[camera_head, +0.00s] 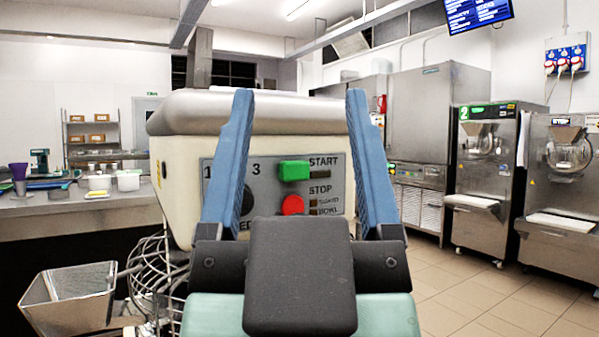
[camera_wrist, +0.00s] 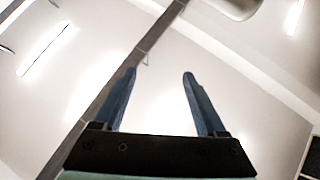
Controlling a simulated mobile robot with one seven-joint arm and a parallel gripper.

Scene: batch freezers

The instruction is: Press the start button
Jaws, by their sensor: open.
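The green start button (camera_head: 294,171) sits on the grey control panel (camera_head: 265,164) of a cream mixer, beside the printed word START. A red stop button (camera_head: 292,205) is below it. My gripper (camera_head: 299,95) is open, with its two blue fingers pointing up in front of the mixer. In the head view the green button shows in the gap between the fingers. The fingers hide parts of the panel, including part of a dark knob at left. In the wrist view my gripper (camera_wrist: 160,72) is empty against the ceiling. I cannot tell the distance to the button.
The mixer's rounded grey top (camera_head: 200,110) rises behind my fingers. A wire guard (camera_head: 158,270) and a metal chute (camera_head: 70,295) are at lower left. A counter (camera_head: 60,210) with containers is at left. Batch freezers (camera_head: 487,180) stand at right, with open tiled floor before them.

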